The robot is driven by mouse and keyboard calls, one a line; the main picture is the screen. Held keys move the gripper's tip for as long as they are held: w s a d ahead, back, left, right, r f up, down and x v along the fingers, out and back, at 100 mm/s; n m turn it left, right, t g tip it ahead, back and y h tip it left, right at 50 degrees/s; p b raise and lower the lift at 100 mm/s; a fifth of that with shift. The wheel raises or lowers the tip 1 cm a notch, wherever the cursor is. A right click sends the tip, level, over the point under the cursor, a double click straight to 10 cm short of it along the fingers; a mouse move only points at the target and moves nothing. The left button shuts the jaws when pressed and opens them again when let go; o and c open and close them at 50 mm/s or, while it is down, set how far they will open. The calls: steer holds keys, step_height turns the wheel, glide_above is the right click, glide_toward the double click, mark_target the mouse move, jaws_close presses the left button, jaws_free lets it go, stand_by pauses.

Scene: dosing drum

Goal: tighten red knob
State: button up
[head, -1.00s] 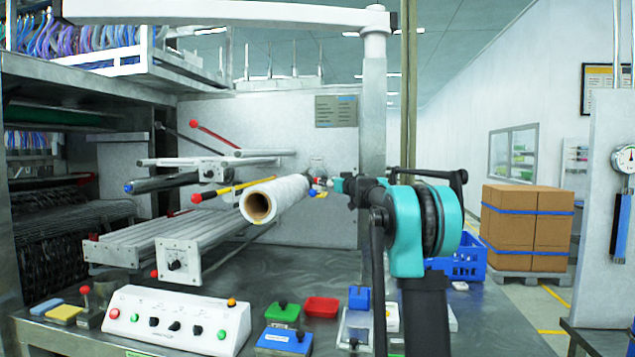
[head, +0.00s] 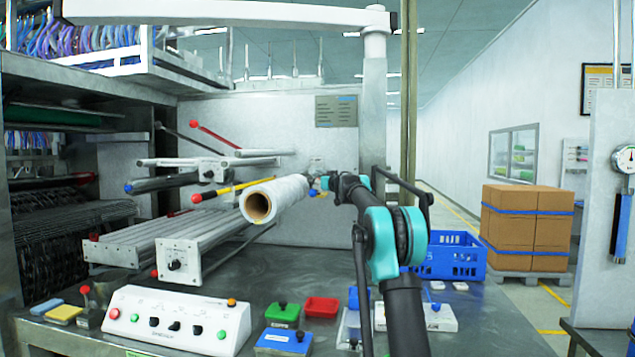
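My arm reaches from the lower right to the back panel, and my gripper (head: 318,186) is small and far off there, beside the right end of a white roll (head: 276,197). Its fingers are too small and partly covered by my own wrist to show whether they are open or shut. A little blue shows just below it. No red knob can be made out at the gripper; the wrist and roll cover that spot. Other red ends are in view: a red-tipped lever (head: 194,124) and a red-ended yellow bar (head: 222,189) left of the roll.
A white control box (head: 180,319) with buttons stands at the front left. A red tray (head: 321,307), a green tray (head: 283,312) and a blue box (head: 283,341) lie near the front middle. A blue crate (head: 455,255) stands right of my arm. Grey slatted rails (head: 175,242) lie left.

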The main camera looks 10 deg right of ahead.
steer(key=shift+c, duration=0.5)
jaws_close()
steer(key=shift+a+h, duration=0.1)
steer(key=shift+h, duration=0.2)
steer(key=m+t+h, duration=0.1)
steer(key=m+h, duration=0.1)
steer(key=h, duration=0.1)
steer(key=shift+m+h, duration=0.3)
steer(key=shift+m, duration=0.1)
steer(key=shift+m+h, duration=1.6)
steer(key=shift+h, duration=0.9)
steer(key=shift+o, duration=0.5)
jaws_free()
